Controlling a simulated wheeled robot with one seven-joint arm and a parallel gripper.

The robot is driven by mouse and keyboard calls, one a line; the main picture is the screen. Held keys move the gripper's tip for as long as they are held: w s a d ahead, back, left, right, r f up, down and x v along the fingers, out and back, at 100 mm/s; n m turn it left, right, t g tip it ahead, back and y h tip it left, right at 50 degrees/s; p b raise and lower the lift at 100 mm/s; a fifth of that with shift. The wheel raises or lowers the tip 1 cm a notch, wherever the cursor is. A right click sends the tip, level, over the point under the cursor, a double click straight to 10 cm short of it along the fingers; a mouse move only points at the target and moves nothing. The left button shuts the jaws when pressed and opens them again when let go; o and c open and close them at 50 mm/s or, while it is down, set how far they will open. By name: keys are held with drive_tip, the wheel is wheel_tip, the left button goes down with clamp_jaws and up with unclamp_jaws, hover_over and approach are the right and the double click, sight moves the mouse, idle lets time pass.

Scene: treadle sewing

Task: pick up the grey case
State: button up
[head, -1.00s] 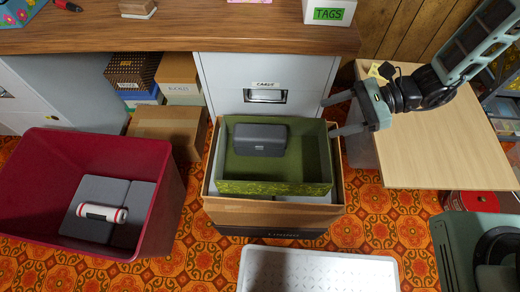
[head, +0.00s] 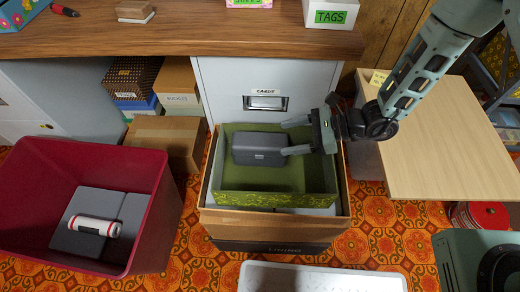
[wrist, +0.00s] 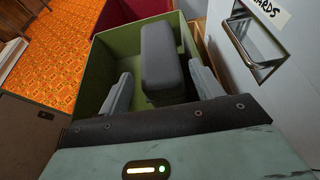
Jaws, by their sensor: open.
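The grey case (head: 260,149) is a dark grey rounded box inside the green bin (head: 262,199), near its back left. My gripper (head: 285,138) is open at the right end of the case in the head view. One finger is on the far side and one on the near side. In the wrist view a gap shows on the left of the case and a narrower one on the right.
The green bin sits in a cardboard box (head: 270,222) before a grey drawer cabinet (head: 254,74). A dark red bin (head: 150,232) holding a white-and-red cylinder (head: 95,225) stands left. A pale wooden table (head: 445,140) is right. A white tray (head: 320,278) lies in front.

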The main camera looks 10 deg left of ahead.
sight(277, 140)
drive_tip(key=b+x, duration=0.1)
drive_tip(key=x, duration=0.4)
drive_tip(key=shift+f, duration=0.25)
drive_tip(key=c, duration=0.9)
drive_tip(key=shift+r, duration=0.1)
drive_tip(key=shift+c, duration=0.2)
